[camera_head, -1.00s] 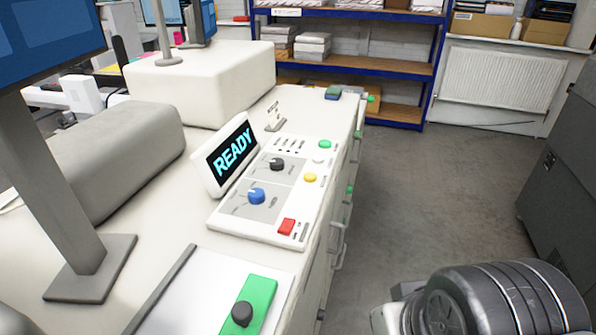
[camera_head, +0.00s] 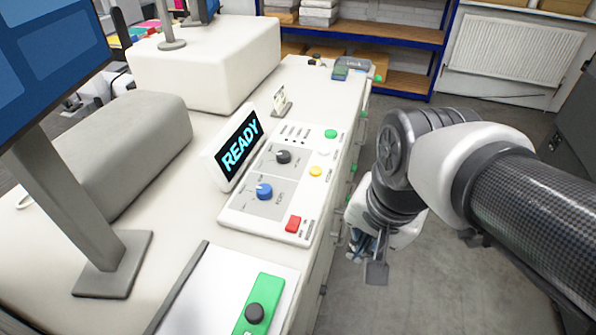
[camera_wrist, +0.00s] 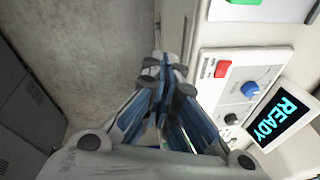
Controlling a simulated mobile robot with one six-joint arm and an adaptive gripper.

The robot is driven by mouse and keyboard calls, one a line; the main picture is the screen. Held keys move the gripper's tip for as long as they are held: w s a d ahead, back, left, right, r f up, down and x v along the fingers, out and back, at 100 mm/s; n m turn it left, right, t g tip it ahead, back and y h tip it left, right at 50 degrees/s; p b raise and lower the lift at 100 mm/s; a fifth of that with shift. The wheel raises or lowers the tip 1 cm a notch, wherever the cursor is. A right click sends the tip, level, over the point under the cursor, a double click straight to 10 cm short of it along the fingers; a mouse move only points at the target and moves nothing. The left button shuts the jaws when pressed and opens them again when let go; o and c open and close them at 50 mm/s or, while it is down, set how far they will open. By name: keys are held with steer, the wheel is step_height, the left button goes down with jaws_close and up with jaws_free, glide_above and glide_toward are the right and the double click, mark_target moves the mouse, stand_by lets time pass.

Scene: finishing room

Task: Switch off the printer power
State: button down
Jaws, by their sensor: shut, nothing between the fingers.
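The printer's control panel (camera_head: 253,205) lies on the white machine top, with a tilted display (camera_head: 240,147) reading READY. A red rocker-like switch (camera_head: 293,224) sits at the panel's near right corner; it also shows in the wrist view (camera_wrist: 222,69). A blue knob (camera_head: 264,191), a black knob (camera_head: 283,156), and yellow (camera_head: 316,171), white and green (camera_head: 331,133) buttons are on the same panel. My gripper (camera_wrist: 165,75) is shut and empty, beside the panel's edge and apart from the red switch. In the head view my gripper (camera_head: 366,262) hangs over the aisle, right of the machine.
A green plate with a black knob (camera_head: 255,313) is at the near end of the machine. A monitor stand (camera_head: 113,265) stands at the left. Blue-framed shelves (camera_head: 380,35) and a radiator (camera_head: 513,55) are at the back. The grey floor (camera_head: 450,270) is clear on the right.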

steer(key=w+a+r+m+g+p, duration=0.2)
steer(key=w+a+r+m+p, duration=0.2)
steer(key=w+r+m+p, duration=0.4)
steer(key=m+g+p, duration=0.2)
steer(key=m+p, duration=0.5)
steer(key=p, duration=0.2)
glide_above(299, 233)
steer(key=w, duration=0.2)
step_height(299, 233, down, 2)
steer(key=f, duration=0.1)
steer(key=shift+w+d+r, duration=0.2)
steer(key=shift+d, duration=0.1)
steer(key=shift+f, duration=0.1)
steer(key=f, duration=0.4)
steer(key=s+f, duration=0.1)
steer(key=f, duration=0.8)
steer(key=shift+s+a+f+b, duration=0.25)
steer(key=shift+s+f+b, duration=0.05)
steer(key=shift+b, duration=0.1)
steer(key=shift+s+f, duration=0.25)
steer(key=shift+f, duration=0.15)
steer(key=shift+w, duration=0.1)
